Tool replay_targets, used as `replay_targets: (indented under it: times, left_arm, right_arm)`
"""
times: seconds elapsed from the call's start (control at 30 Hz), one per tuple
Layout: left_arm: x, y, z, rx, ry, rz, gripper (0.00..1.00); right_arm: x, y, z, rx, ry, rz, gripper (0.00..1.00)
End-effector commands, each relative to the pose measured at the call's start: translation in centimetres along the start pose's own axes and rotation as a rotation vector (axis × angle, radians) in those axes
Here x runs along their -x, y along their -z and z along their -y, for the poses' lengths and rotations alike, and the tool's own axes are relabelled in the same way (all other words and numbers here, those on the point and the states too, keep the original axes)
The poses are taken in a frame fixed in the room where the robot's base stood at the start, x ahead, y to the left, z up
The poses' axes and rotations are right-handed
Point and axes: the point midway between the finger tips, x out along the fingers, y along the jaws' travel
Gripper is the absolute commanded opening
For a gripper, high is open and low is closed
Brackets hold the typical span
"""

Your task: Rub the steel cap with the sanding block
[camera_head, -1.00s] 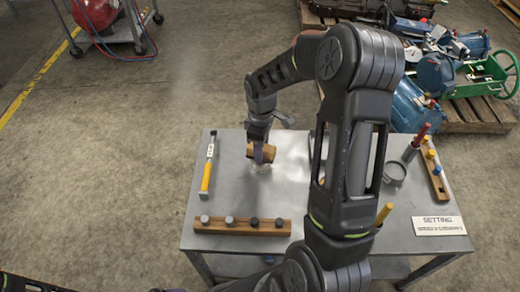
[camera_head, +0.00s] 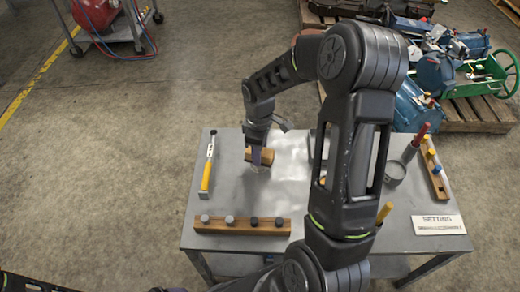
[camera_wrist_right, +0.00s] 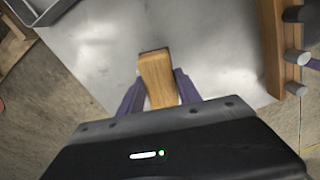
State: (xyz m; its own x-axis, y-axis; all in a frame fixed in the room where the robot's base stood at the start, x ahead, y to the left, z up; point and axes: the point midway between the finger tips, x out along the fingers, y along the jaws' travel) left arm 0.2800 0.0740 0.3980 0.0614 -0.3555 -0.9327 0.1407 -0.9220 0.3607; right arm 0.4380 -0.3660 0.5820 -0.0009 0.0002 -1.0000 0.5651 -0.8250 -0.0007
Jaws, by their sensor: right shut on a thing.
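My right gripper (camera_head: 260,158) is shut on a wooden-looking block (camera_head: 261,154), the sanding block by its look, over the left half of the grey table. In the right wrist view the block (camera_wrist_right: 157,80) sits between two purple fingers. Whether it touches the tabletop is hard to tell. A wooden rack (camera_head: 240,228) at the table's front left edge carries several short round caps, grey to dark. The leftmost cap (camera_head: 204,219) is light grey; which one is steel is not clear. The rack also shows in the right wrist view (camera_wrist_right: 270,45), apart from the block. My left gripper is out of view.
A yellow-handled tool (camera_head: 207,170) lies at the table's left edge. A ring-shaped holder (camera_head: 394,172), a red-topped tool (camera_head: 420,136), a second rack (camera_head: 436,178) and a white sign (camera_head: 438,225) are on the right. The tabletop between block and front rack is clear.

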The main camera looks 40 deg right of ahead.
Motion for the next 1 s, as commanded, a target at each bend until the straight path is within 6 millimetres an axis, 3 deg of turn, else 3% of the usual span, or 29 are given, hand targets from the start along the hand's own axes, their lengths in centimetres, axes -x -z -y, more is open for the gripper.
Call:
replay_targets:
  times: [0.63,1.0]
  left_arm:
    - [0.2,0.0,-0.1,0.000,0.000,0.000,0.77]
    - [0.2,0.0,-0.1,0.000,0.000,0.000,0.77]
  right_arm:
    - [-0.1,0.0,-1.8,-0.002,0.000,0.000,0.08]
    - [-0.2,0.0,-1.8,-0.001,0.000,0.000,0.08]
